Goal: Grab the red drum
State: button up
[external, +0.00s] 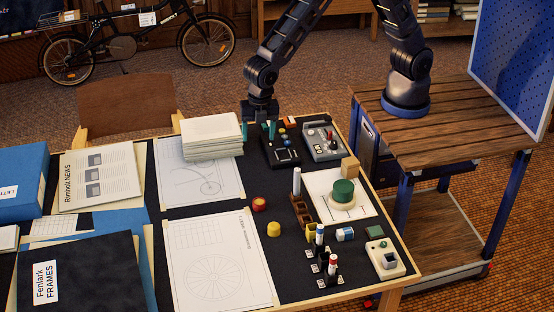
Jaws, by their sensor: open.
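A small red drum (259,204) with a yellowish top stands on the dark table surface, near the middle of the table. My gripper (258,130) points down over the far part of the table, farther back than the red drum and apart from it. Its two teal fingers are spread, and I see nothing held between them.
A yellow drum (274,230) stands just in front of the red one. A larger green drum (343,193) is to the right. A paper stack (211,137) and a black device (280,149) are close to my gripper. Drawing sheets (217,262) lie left.

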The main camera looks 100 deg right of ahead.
jog(key=w+a+f+n, duration=0.25)
jog(key=a+f, duration=0.35)
jog(key=f, duration=0.5)
send_over(259, 201)
jog(key=shift+g, duration=0.3)
jog(key=f, duration=0.5)
jog(key=shift+w+a, duration=0.2)
jog(key=shift+w, duration=0.15)
jog(key=shift+s+d+f, duration=0.1)
jog(key=shift+s+f, duration=0.1)
jog(key=shift+f, duration=1.15)
jog(key=shift+s+f, duration=0.15)
jog(key=shift+f, duration=1.2)
jog(key=c, duration=1.1)
